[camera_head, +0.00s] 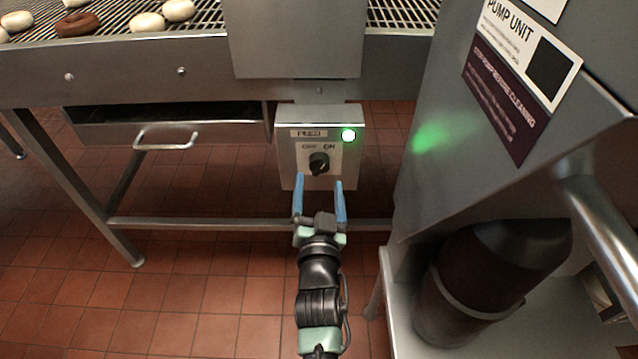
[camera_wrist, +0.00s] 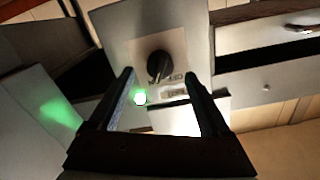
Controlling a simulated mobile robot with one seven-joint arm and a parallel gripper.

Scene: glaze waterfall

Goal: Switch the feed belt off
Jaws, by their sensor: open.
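The feed control box (camera_head: 288,170) is a grey metal box under the conveyor frame, with a FEED label and OFF and ON marks. Its black rotary knob (camera_head: 319,163) sits below the marks; I cannot tell its pointer's exact direction. A green lamp (camera_head: 348,135) on the box is lit. My gripper (camera_head: 319,184) is open and empty in front of the box, its blue fingers pointing at the knob. In the wrist view the knob (camera_wrist: 159,66) shows just beyond and between the fingertips (camera_wrist: 159,80), apparently not touched. The lit lamp (camera_wrist: 140,98) also shows there.
The conveyor belt (camera_head: 110,14) above carries white and brown glazed rings. A drawer with a handle (camera_head: 165,136) is left of the box. The grey pump unit (camera_head: 450,130) stands close on the right, above a dark cylinder (camera_head: 480,275). Tiled floor (camera_head: 200,310) is clear at lower left.

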